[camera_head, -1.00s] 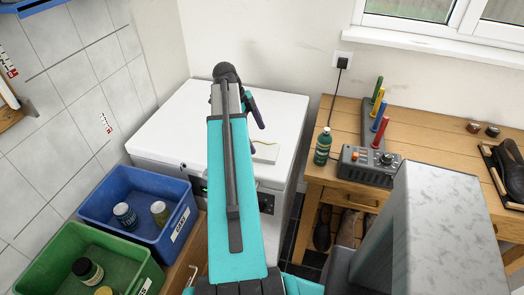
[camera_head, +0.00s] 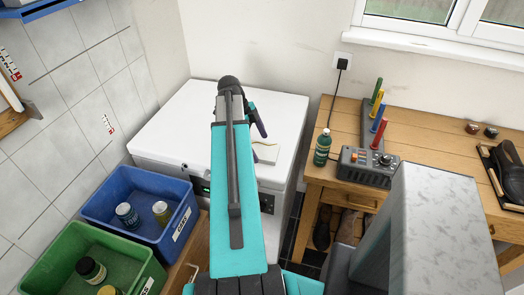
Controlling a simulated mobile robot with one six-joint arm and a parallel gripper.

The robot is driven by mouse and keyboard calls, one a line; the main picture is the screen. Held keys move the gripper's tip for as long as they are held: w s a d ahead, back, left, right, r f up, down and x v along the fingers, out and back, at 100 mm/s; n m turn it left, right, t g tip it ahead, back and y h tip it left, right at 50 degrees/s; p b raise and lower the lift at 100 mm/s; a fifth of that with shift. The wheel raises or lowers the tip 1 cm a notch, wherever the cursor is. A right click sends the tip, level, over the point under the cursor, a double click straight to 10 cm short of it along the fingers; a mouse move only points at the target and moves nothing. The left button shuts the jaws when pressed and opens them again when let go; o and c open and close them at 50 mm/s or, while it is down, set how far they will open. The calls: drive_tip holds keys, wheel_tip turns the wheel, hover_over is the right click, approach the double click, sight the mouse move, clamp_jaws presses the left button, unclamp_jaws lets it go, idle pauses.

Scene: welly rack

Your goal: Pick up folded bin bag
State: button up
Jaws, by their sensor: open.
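A small, flat, pale folded item, which looks like the folded bin bag (camera_head: 266,153), lies on the white top of the chest appliance (camera_head: 180,120). It has a thin yellowish line along it, and my arm hides its left part. My gripper (camera_head: 259,124) is above the appliance top, just up and left of the folded item in the picture. One dark finger shows; the rest is behind my arm. The jaws are open, and no held thing shows.
A blue crate (camera_head: 187,190) and a green crate (camera_head: 157,268) with jars stand at the lower left. The wooden bench (camera_head: 432,135) at right holds a green bottle (camera_head: 322,147), a grey control box (camera_head: 367,167) and coloured upright handles. The appliance top is otherwise clear.

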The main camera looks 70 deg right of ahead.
drive_tip(key=shift+x, duration=1)
drive_tip(key=c, duration=1.2)
drive_tip(key=shift+o, duration=0.2)
drive_tip(key=shift+r, duration=0.1)
